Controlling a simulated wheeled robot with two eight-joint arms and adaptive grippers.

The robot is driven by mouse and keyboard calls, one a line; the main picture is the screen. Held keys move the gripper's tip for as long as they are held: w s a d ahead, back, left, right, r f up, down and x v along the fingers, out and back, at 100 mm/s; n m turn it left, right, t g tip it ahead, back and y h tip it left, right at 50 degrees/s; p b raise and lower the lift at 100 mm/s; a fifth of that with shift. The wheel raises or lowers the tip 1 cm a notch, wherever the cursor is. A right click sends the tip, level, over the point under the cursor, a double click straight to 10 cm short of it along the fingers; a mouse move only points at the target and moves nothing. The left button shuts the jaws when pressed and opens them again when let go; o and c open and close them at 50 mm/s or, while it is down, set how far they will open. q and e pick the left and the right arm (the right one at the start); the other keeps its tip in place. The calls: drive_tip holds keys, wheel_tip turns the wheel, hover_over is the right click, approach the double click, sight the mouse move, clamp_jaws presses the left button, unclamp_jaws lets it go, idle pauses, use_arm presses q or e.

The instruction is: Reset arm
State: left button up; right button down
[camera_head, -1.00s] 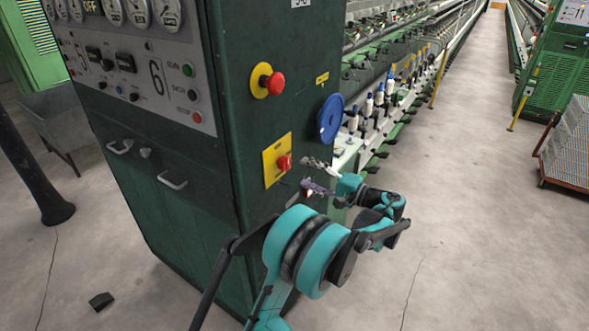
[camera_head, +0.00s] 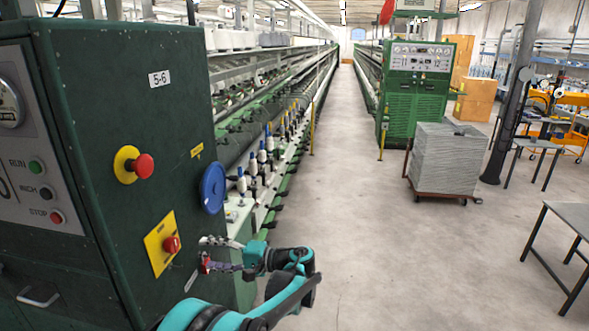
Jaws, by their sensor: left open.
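My left arm comes in from the bottom, teal and black. My left gripper (camera_head: 212,254) is open, with its fingers pointing left at the side of the green machine cabinet (camera_head: 130,100). It is just right of the red rotary switch (camera_head: 171,244) on its yellow plate (camera_head: 158,236). No object shows between the fingers, and I cannot tell whether they touch the cabinet or the switch. My right gripper is not in view.
A red emergency button (camera_head: 143,166) and a blue handwheel (camera_head: 212,188) sit on the cabinet above the gripper. A long spinning frame (camera_head: 290,110) runs back behind it. The aisle floor is clear. A stacked cart (camera_head: 447,160) and a table (camera_head: 575,226) stand right.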

use_arm(q)
drive_tip(key=s+a+f+m+t+h, duration=0.1)
drive_tip(key=s+a+h, duration=0.2)
drive_tip(key=s+h, duration=0.25)
drive_tip(key=s+d+f+t+h, duration=0.1)
drive_tip(key=s+d+f+h, duration=0.2)
drive_tip(key=s, duration=0.4)
drive_tip(key=s+d+f+n+t+h+b, duration=0.1)
drive_tip(key=s+d+f+h, duration=0.3)
drive_tip(key=s, duration=0.3)
drive_tip(key=s+d+f+n+t+h+b, duration=0.1)
drive_tip(key=s+d+f+t+h, duration=0.1)
drive_tip(key=s+d, duration=0.4)
drive_tip(key=s+f+h, duration=0.1)
drive_tip(key=h, duration=0.1)
drive_tip(key=shift+s+f+h, duration=0.2)
drive_tip(key=shift+f+h, duration=0.1)
drive_tip(key=shift+h, duration=0.05)
